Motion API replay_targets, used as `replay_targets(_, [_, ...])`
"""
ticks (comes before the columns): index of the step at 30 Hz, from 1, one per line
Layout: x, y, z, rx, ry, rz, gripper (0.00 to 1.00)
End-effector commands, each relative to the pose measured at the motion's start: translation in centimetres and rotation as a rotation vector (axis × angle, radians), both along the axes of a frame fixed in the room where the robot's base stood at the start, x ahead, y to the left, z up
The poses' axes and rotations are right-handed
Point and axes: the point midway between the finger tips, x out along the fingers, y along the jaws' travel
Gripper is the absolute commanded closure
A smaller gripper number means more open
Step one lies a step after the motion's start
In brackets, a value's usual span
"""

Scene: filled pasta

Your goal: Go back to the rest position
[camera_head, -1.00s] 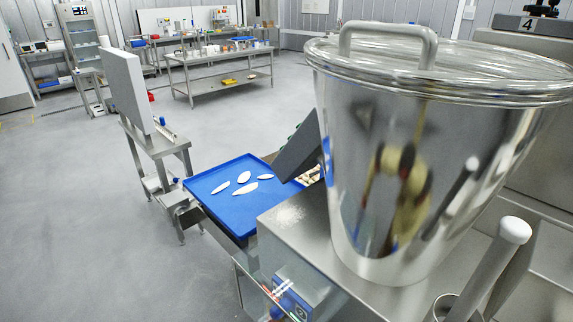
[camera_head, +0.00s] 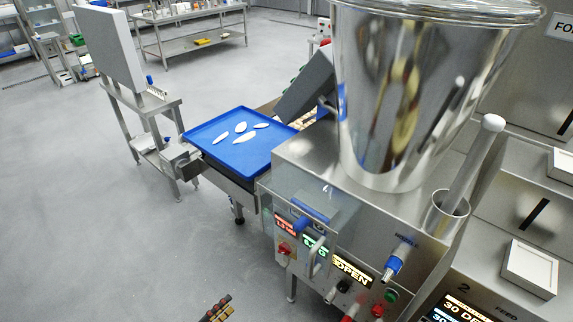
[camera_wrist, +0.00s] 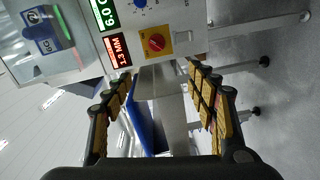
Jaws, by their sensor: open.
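My gripper (camera_wrist: 162,100) is open and empty in the wrist view, its two fingers with yellowish pads spread apart. A fingertip of it also shows at the bottom edge of the head view (camera_head: 216,309). It is in front of the steel machine (camera_head: 300,178), whose panel with red and green displays (camera_wrist: 118,55) and a red knob on a yellow plate (camera_wrist: 156,42) shows sideways in the wrist view. No object lies between the fingers.
A blue tray (camera_head: 262,162) with several white oval pieces sits left of the machine. A steel hopper (camera_head: 385,110) stands on top. A small steel table (camera_head: 148,105) with a grey panel stands at left. The floor (camera_head: 110,240) at left is clear.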

Motion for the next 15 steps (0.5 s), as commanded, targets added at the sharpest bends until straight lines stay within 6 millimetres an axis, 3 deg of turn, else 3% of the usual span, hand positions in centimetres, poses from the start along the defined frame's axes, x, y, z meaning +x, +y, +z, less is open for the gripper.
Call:
replay_targets(8, [-0.5, -0.6, -1.9, -0.092, 0.166, -0.002, 0.42])
replay_targets(15, [-3.2, -4.5, -5.0, -0.225, 0.426, -0.045, 0.42])
